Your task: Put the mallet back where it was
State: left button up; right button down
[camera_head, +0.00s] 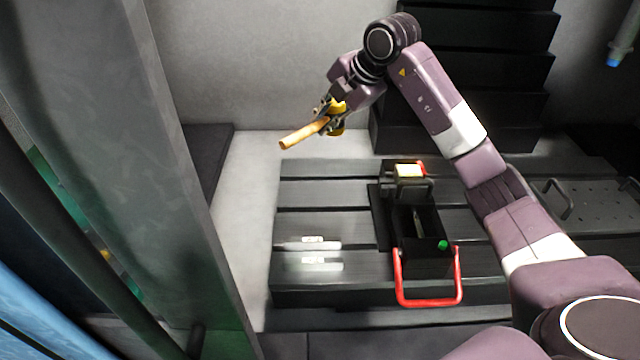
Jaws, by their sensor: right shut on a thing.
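The mallet (304,134) shows as a light wooden handle pointing down to the left, with yellow parts by the fingers. My right gripper (330,117) is shut on the mallet and holds it up above the back left corner of the slotted dark table. The gripper covers part of the mallet, so I cannot make out its whole head. My left gripper is not in view.
The slotted dark table (325,195) carries a black vise-like fixture (418,220) with a red handle (430,303). A grey column (175,180) stands at the left. Dark steps (480,60) rise behind.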

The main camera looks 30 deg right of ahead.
notch_tip(320, 180, down, 18)
jog(key=p, duration=0.4)
jog(key=shift+r, duration=0.1)
jog(key=shift+f, duration=0.2)
jog(key=c, duration=1.9)
grip_release()
